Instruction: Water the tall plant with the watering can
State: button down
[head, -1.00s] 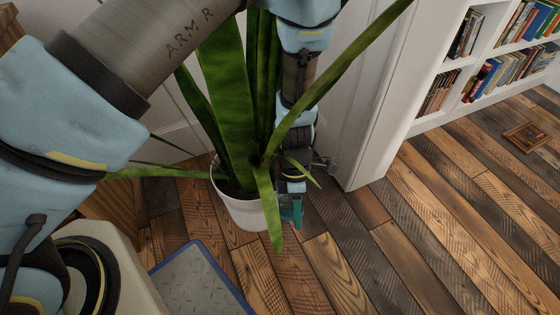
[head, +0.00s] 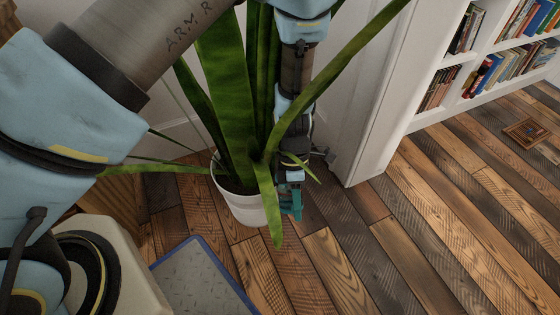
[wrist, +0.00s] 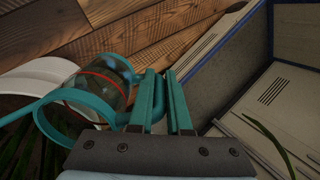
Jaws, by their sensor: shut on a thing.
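The tall plant (head: 232,95) has long, broad green leaves and stands in a white pot (head: 247,208) on the floor. My gripper (head: 291,203) is low, just right of the pot, partly behind leaves. In the wrist view, my gripper (wrist: 164,100) has its teal fingers close together beside the watering can (wrist: 102,88), shut on its teal handle. The can has a see-through body with a red line and a teal spout reaching left. The white pot (wrist: 45,72) shows behind it. In the head view I cannot make out the can's body.
A white door frame (head: 375,110) stands close behind and right of my arm. A white bookshelf (head: 480,75) with books is at the upper right. A small framed item (head: 530,135) lies on the floor at the far right. The plank floor (head: 420,225) between is clear.

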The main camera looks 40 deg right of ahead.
jog(key=shift+w+d+r+g+p, duration=0.15)
jog(key=shift+w+r+g+p, duration=0.15)
jog(key=shift+r, duration=0.25)
jog(key=shift+w+d+r+y, duration=0.1)
jog(key=shift+r+y, duration=0.05)
jog(key=shift+y, duration=0.15)
jog(key=shift+w+d+r+g+p, duration=0.2)
jog(key=shift+w+r+g+p, duration=0.2)
jog(key=shift+r+p, duration=0.25)
dwell(1.3)
jog(key=s+f+b, duration=0.1)
jog(key=s+a+f+t+b, duration=0.1)
jog(key=f, duration=0.1)
jog(key=f+t+h+b, duration=0.1)
jog(key=f, duration=0.1)
jog(key=shift+s+a, duration=0.4)
jog(key=shift+t, duration=0.4)
notch_tip(320, 180, down, 7)
jog(key=s+a+t+h+b, duration=0.1)
jog(key=s+t+h+b, duration=0.1)
jog(key=b, duration=0.8)
jog(key=shift+t, duration=0.5)
jog(key=shift+a, duration=0.1)
